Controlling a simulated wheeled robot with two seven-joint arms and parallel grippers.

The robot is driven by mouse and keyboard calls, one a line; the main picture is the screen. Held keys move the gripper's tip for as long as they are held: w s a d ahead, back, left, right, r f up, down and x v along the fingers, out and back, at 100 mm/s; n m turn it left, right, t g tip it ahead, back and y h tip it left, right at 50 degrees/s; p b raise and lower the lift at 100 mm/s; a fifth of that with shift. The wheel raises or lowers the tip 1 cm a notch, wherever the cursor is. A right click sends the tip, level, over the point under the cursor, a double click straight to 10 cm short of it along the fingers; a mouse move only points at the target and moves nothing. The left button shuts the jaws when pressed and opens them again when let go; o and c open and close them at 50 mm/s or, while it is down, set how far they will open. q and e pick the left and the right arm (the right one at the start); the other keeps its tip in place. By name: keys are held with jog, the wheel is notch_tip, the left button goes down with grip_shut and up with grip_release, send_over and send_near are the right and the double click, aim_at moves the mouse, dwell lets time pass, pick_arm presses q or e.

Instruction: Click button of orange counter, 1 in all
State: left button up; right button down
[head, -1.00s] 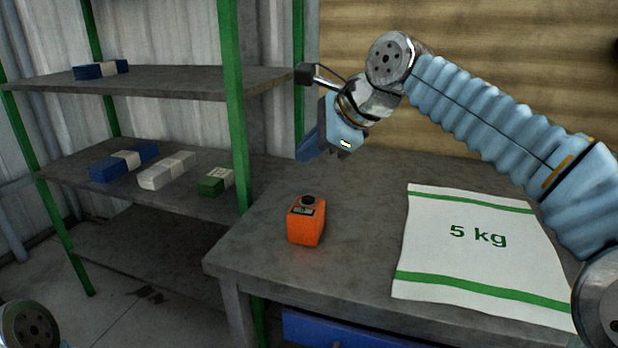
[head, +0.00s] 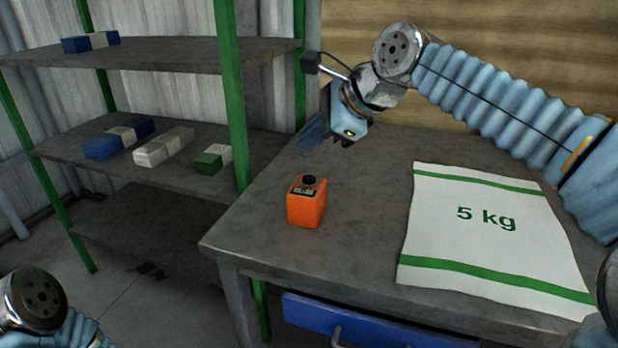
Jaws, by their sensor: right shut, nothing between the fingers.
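The orange counter (head: 306,207) stands upright on the grey table, left of the sack. It has a dark round button (head: 309,180) on top and a small display beside it. My right gripper (head: 342,143) is above the table, behind and a little right of the counter in the picture. It is shut and empty, pointing down, and apart from the counter. Of my left arm only a part shows at the bottom left; its gripper is out of view.
A white sack marked 5 kg (head: 487,225) lies flat on the table (head: 262,243) at the right. A green-posted shelf (head: 150,68) at the left holds blue (head: 118,140), white (head: 163,147) and green (head: 213,159) bundles. A blue drawer (head: 362,322) is under the table.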

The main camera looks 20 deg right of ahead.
aim_at(313, 180)
notch_tip(313, 180, down, 3)
jog(key=shift+r+b, duration=0.1)
jog(key=shift+b, duration=1)
jog(key=shift+f+b, duration=0.55)
jog(key=shift+f, duration=0.35)
jog(key=shift+f, duration=0.15)
jog(key=shift+f, duration=0.25)
jog(key=shift+f+b, duration=0.45)
jog(key=shift+f, duration=0.1)
dwell(0.9)
jog(key=shift+r, duration=0.1)
jog(key=shift+r+p, duration=0.85)
jog(key=shift+p, duration=0.15)
